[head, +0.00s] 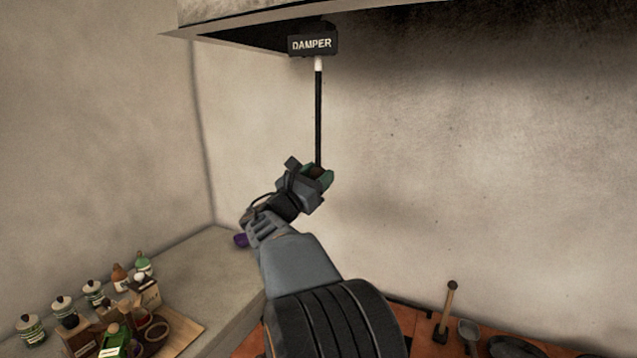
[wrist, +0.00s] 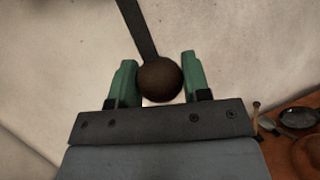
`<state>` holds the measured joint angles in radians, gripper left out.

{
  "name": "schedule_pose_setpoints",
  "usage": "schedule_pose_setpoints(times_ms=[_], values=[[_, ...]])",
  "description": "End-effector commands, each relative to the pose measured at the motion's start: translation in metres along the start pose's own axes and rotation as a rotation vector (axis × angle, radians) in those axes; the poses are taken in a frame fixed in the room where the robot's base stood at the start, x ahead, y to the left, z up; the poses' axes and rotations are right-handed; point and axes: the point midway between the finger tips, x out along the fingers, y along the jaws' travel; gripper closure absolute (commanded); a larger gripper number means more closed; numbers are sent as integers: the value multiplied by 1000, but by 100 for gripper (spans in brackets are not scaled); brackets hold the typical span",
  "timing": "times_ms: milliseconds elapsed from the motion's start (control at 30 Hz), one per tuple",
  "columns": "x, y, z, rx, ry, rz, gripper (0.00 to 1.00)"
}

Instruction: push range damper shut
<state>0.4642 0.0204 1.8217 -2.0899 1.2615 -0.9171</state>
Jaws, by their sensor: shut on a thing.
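The range damper is a black rod (head: 318,115) hanging from a black block labelled DAMPER (head: 312,44) under the hood. A white collar joins rod and block. The rod hangs about straight down and ends in a round brown knob (wrist: 160,80). My gripper (head: 318,175) is at the rod's lower end, shut on the knob. In the wrist view its green fingers (wrist: 158,82) stand on either side of the knob. In the head view the fingers hide most of the knob.
The hood's edge (head: 270,22) is above. A counter (head: 205,265) at lower left holds several jars and bottles (head: 92,292) and a wooden board (head: 185,335). A mallet-like tool (head: 446,310) and pans are at lower right. The wall right of the rod is bare.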

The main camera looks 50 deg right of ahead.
Motion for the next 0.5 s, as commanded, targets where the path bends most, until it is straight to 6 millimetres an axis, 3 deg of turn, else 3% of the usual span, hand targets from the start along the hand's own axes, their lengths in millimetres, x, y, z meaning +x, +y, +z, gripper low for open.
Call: schedule_pose_setpoints(times_ms=[33,133,500], values=[[7,4,18,5,-3,1,99],[13,7,33,5,-4,1,99],[17,9,44,6,-9,2,99]])
